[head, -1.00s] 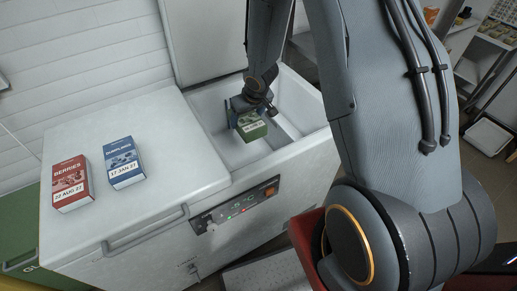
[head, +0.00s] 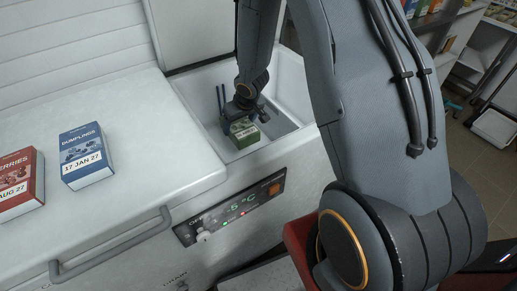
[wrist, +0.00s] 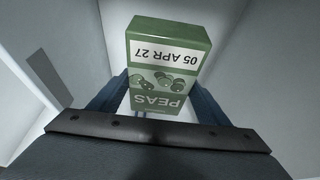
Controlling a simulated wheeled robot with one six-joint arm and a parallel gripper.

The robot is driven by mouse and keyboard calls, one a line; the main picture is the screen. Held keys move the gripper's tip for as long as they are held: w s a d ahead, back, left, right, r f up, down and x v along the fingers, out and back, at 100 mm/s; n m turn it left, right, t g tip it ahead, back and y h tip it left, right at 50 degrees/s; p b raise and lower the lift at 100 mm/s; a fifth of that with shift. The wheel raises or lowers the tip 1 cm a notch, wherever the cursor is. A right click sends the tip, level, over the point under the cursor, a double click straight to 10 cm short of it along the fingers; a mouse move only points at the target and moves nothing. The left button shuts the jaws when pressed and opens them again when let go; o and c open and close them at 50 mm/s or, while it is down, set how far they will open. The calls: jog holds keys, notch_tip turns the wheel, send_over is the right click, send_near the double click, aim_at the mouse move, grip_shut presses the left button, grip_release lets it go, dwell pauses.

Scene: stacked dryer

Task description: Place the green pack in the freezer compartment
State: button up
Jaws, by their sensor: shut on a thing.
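The green pack (head: 244,133) is a box labelled PEAS with the date 05 APR 27. My gripper (head: 237,118) is shut on it and holds it inside the open freezer compartment (head: 290,88). In the wrist view the green pack (wrist: 168,62) sits between the two blue fingers of my gripper (wrist: 158,98), with pale compartment walls around it. I cannot tell whether the pack touches the compartment floor.
The closed white lid (head: 120,140) left of the compartment bears a blue DUMPLINGS box (head: 86,150) and a red berries box (head: 18,180). A raised lid (head: 195,30) stands behind the opening. A control panel (head: 235,207) and a handle (head: 110,245) are on the front.

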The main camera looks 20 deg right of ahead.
aim_at(245, 131)
notch_tip(245, 131, down, 6)
jog(key=b, duration=0.3)
jog(key=shift+w+f, duration=0.15)
jog(key=shift+f, duration=2.25)
jog(key=shift+f, duration=0.2)
jog(key=o, duration=1.3)
jog(key=shift+r, duration=0.1)
jog(key=p+v, duration=0.1)
jog(key=v, duration=1.1)
jog(key=shift+r+p, duration=0.1)
jog(key=shift+p, duration=0.2)
